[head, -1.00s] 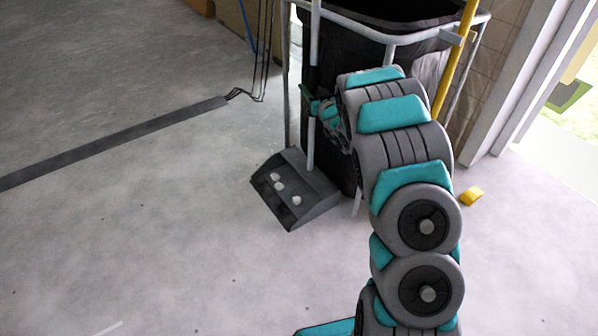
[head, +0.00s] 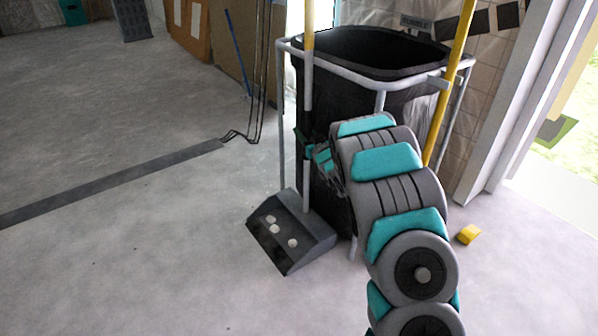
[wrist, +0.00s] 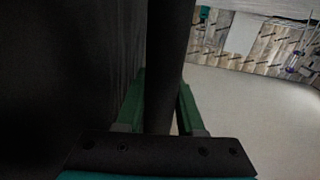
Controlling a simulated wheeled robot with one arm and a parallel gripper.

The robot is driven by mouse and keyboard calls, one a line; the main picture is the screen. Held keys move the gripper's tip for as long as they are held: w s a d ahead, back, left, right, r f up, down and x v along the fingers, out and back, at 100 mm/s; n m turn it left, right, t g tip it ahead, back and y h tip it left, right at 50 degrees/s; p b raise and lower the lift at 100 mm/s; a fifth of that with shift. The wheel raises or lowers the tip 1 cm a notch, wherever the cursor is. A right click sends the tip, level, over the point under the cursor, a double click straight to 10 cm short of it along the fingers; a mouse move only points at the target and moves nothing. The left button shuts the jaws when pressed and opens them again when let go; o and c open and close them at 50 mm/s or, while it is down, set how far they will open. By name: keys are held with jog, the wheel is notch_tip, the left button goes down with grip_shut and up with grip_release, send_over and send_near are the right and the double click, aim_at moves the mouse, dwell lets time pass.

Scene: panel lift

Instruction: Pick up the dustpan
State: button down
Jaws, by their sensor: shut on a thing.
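The dustpan (head: 312,232) is a dark grey pan with several pale lumps in it and a long upright handle (head: 307,85), whitish below and yellow at the top. It stands in front of the black bin; whether the pan touches the floor I cannot tell. My gripper (head: 309,153) is shut on the handle partway up, partly hidden by my arm. In the wrist view the handle (wrist: 168,60) is a dark upright bar between the green fingers of my gripper (wrist: 160,105).
A black bin bag (head: 330,120) hangs in a pale metal frame (head: 345,75) right behind the dustpan. A yellow pole (head: 452,85) leans at its right. A small yellow block (head: 468,235) lies on the floor. A dark floor strip (head: 120,180) runs left. The floor at left is mostly clear.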

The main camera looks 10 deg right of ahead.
jog(key=shift+r+p, duration=0.4)
jog(key=shift+r, duration=1.25)
jog(key=shift+s+r, duration=0.1)
jog(key=shift+r, duration=0.1)
send_near(304, 122)
jog(key=shift+s+a, duration=1.15)
jog(key=shift+s, duration=0.15)
notch_tip(304, 122, up, 9)
jog(key=m+p, duration=0.1)
jog(key=p, duration=0.4)
jog(key=shift+r, duration=0.2)
